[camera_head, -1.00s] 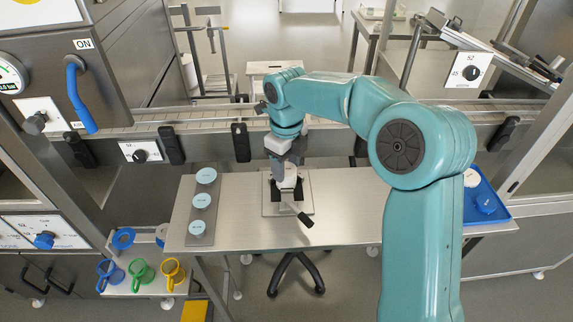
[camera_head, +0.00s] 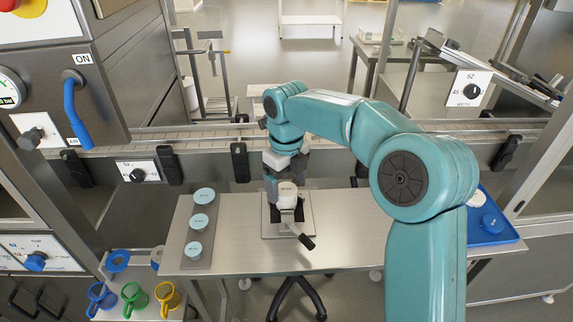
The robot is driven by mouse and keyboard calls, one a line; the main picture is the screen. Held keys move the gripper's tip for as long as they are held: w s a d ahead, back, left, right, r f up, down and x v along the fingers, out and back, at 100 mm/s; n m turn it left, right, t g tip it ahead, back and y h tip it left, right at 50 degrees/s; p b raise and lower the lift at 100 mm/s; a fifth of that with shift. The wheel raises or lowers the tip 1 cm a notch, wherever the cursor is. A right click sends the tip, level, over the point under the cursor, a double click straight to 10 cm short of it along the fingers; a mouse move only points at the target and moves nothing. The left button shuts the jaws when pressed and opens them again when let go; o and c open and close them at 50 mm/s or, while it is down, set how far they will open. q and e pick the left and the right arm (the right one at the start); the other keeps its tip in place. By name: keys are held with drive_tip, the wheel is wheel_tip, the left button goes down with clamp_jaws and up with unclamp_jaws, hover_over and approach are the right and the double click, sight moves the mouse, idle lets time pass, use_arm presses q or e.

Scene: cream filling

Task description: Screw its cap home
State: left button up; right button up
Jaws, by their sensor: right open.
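A clamp (camera_head: 289,228) with a black-tipped lever stands on a square metal plate (camera_head: 307,225) in the middle of the bench. A small pale round thing (camera_head: 287,197) sits upright in the clamp; it looks like a capped jar, but I cannot tell how its cap sits. My right gripper (camera_head: 284,183) comes down from above and is open close around its top. The fingers and wrist hide part of it, so contact is unclear. My left gripper is not in view.
A grey tray (camera_head: 190,262) with 3 pale-blue-lidded jars (camera_head: 201,222) lies at left. A blue tray (camera_head: 510,235) with a white and a blue round item lies at right. A conveyor (camera_head: 200,136) runs behind. The bench between clamp and grey tray is clear.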

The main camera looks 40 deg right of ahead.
sight(287, 190)
wheel_tip(287, 190, up, 16)
drive_tip(key=p, duration=0.4)
drive_tip(key=shift+s+f, duration=0.15)
